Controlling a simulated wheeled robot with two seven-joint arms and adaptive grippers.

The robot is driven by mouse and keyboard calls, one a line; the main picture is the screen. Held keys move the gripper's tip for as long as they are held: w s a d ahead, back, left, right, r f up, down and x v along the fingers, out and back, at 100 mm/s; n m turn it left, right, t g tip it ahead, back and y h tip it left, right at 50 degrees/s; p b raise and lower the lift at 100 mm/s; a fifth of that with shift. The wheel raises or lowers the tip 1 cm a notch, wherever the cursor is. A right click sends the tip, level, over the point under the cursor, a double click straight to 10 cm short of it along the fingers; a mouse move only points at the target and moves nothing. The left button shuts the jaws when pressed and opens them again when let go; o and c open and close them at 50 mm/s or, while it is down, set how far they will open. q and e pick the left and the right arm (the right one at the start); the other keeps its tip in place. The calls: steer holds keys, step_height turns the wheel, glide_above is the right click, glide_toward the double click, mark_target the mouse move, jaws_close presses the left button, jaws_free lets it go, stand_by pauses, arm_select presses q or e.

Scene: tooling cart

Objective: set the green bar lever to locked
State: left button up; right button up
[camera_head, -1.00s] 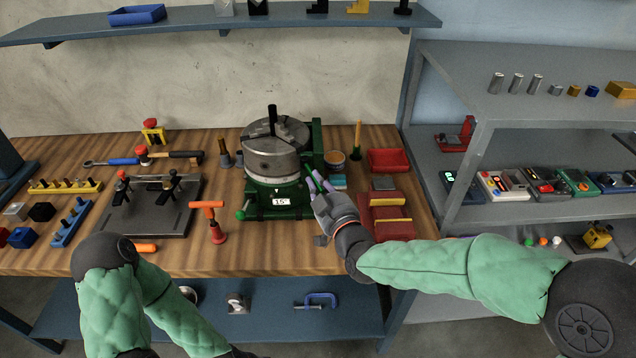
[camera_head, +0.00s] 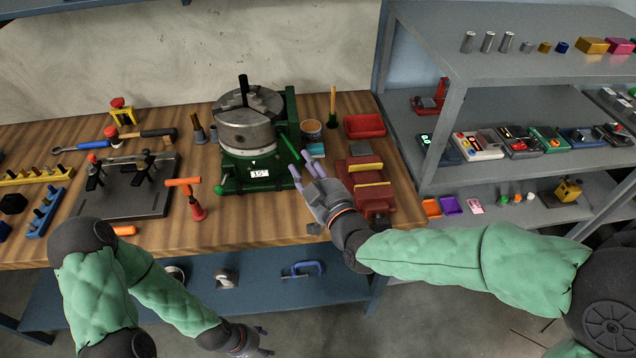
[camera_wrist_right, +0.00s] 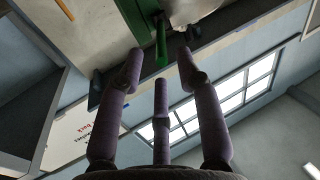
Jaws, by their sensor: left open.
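The green bar lever (camera_head: 290,147) slants at the right side of the rotary table with a grey chuck (camera_head: 246,128) on the bench. My right gripper (camera_head: 312,163) is just right of the lever, fingers spread and apart from it. In the right wrist view, the green bar (camera_wrist_right: 161,42) shows beyond and between the open, empty fingertips (camera_wrist_right: 160,65). I cannot read any lock marking. My left gripper (camera_head: 262,338) is open and empty, low in front of the bench.
A red tray (camera_head: 364,126) and a red block with yellow strips (camera_head: 366,185) lie to the right of the rotary table. An orange-handled tool (camera_head: 190,195) stands to its left. A grey shelf unit (camera_head: 468,110) is at the right.

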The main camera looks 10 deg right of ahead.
steer(key=v, duration=0.6)
stand_by(0.6)
